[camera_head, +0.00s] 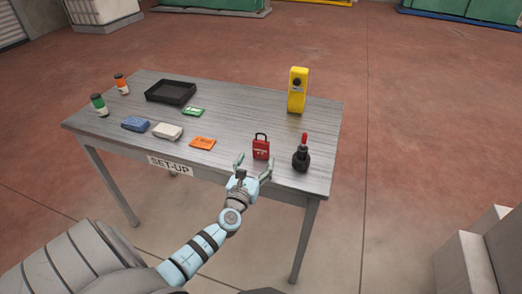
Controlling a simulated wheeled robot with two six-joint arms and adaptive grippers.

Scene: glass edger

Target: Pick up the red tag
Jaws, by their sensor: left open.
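A small red item with a dark loop on top (261,150), looking like a padlock, stands upright near the front edge of the grey table (230,115). A flat orange-red card (202,143) lies to its left; I cannot tell which of the two is called the red tag. My left gripper (253,165) is open and empty at the front edge of the table. Its fingers are just in front of the red padlock-like item, and I cannot tell whether they touch it. My right gripper is not in view.
A black bottle with a red top (301,156) stands right of the gripper. A yellow device (298,90) stands behind. A white block (168,131), a blue block (135,124), a green card (193,111), a black tray (171,92) and two small bottles occupy the left side.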

